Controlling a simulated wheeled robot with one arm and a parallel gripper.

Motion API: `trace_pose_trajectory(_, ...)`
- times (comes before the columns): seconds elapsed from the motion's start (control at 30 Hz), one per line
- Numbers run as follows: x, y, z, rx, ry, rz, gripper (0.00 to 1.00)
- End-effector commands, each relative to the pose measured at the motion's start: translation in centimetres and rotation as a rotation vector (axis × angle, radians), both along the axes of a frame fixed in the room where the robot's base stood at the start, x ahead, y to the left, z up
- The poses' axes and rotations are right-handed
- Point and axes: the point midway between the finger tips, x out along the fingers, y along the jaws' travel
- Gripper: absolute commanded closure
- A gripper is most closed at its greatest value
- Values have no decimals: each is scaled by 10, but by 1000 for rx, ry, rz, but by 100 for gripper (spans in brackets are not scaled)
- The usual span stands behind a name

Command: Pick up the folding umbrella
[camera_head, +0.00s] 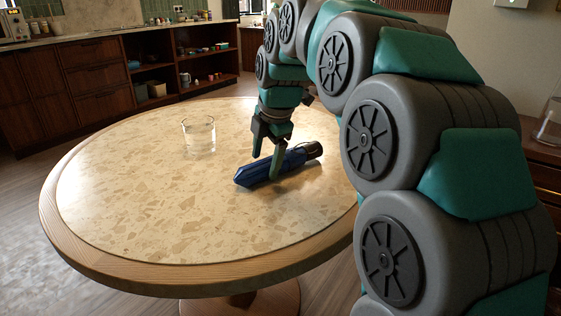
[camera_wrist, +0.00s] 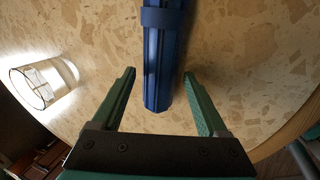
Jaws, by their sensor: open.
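The folding umbrella (camera_head: 262,170) is blue with a dark handle end and lies on the round table. In the wrist view the blue umbrella (camera_wrist: 163,60) runs down from the top edge, and its near end reaches between the fingers. My gripper (camera_head: 264,168) is above the umbrella, pointing down. In the wrist view my gripper (camera_wrist: 160,98) is open, with one green finger on each side of the umbrella's end and visible gaps on both sides. The wrist view does not show the dark handle end.
A clear glass (camera_head: 199,135) stands on the table left of the umbrella. The round stone-topped table (camera_head: 120,205) has a wooden rim and is otherwise clear. Wooden cabinets (camera_head: 95,75) and open shelves stand behind it.

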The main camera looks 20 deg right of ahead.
Motion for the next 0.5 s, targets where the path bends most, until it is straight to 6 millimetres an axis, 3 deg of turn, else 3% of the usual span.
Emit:
trace_pose_trajectory(0.13, 4, 2, -16, -1, 3, 0, 24)
trace_pose_trajectory(0.33, 5, 2, -18, -1, 0, 0, 24)
trace_pose_trajectory(0.5, 5, 2, -17, -1, 0, 1, 40)
